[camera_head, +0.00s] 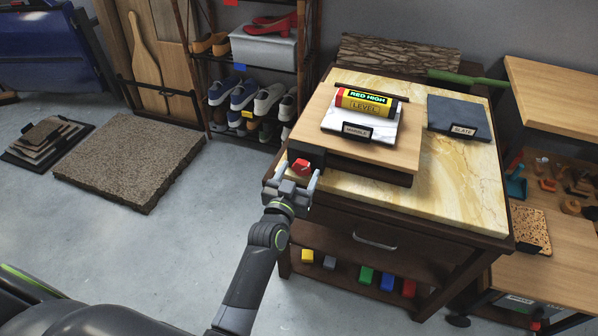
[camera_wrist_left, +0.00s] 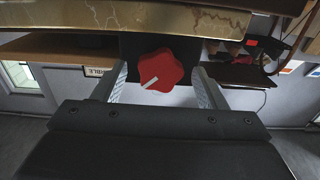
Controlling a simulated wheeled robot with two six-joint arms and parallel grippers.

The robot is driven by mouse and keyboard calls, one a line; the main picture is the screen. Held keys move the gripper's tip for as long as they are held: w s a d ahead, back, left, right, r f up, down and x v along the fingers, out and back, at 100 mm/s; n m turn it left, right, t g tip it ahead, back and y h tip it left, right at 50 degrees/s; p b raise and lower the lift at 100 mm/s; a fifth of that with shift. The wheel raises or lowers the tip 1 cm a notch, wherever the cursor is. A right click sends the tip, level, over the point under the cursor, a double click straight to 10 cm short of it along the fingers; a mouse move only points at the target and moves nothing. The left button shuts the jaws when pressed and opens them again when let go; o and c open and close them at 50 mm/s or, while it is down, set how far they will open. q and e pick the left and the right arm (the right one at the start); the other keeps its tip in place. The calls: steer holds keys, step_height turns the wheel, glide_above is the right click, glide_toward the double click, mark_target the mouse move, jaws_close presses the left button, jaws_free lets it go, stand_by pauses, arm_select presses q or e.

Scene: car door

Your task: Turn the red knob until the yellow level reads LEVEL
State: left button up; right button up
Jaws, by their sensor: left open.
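The red knob (camera_head: 300,166) sits at the near left corner of a wooden platform (camera_head: 395,158), on a dark block. In the left wrist view the red knob (camera_wrist_left: 162,68) is lobed, with a white mark pointing to the lower left. My left gripper (camera_head: 299,174) is open in front of the knob. In the left wrist view its fingers stand on either side of the knob, with gaps visible. My right gripper is not in view.
The platform rests on a marble-topped cabinet (camera_head: 455,185). A dark slab labelled SLATE (camera_head: 460,117) lies to its right. A shoe rack (camera_head: 250,85) stands behind left, and a workbench (camera_head: 560,95) with small items stands right. The floor at left is mostly free.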

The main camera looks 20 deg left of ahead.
arm_select(q)
steer(key=c, duration=1)
steer(key=shift+r+n+p, duration=0.1)
steer(key=shift+n+p, duration=0.2)
steer(key=shift+n, duration=2.4)
steer(key=o, duration=1)
